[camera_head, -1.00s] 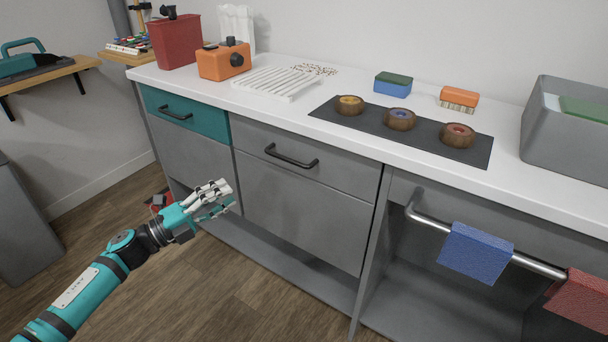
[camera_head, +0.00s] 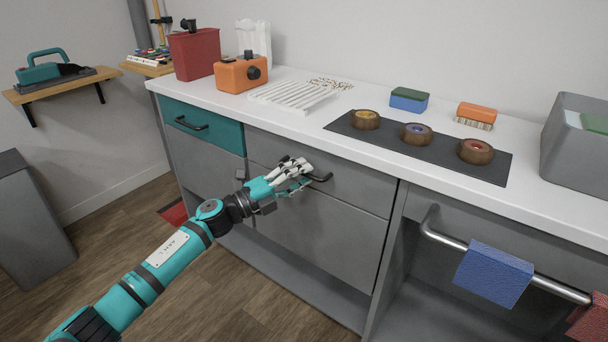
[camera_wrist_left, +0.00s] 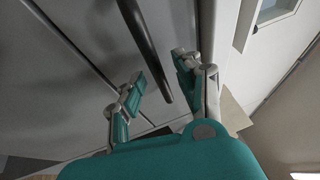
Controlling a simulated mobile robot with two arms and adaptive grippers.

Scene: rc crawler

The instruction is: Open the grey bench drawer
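The grey bench drawer (camera_head: 352,190) is shut, flush under the worktop and right of the teal drawer (camera_head: 203,126). Its dark bar handle (camera_head: 322,178) is partly hidden behind my left gripper (camera_head: 303,173). In the left wrist view the handle (camera_wrist_left: 147,42) runs between the two spread fingers of my left gripper (camera_wrist_left: 160,72). The fingers look open, with a gap on each side of the bar. Whether either finger touches it is unclear. My right gripper is in neither view.
The white worktop (camera_head: 300,118) above holds a slatted white rack (camera_head: 290,95), an orange box (camera_head: 240,75) and a dark mat (camera_head: 360,133) with round wooden pieces. A towel rail (camera_head: 445,238) with a blue cloth (camera_head: 493,273) juts out at right. An open shelf lies below.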

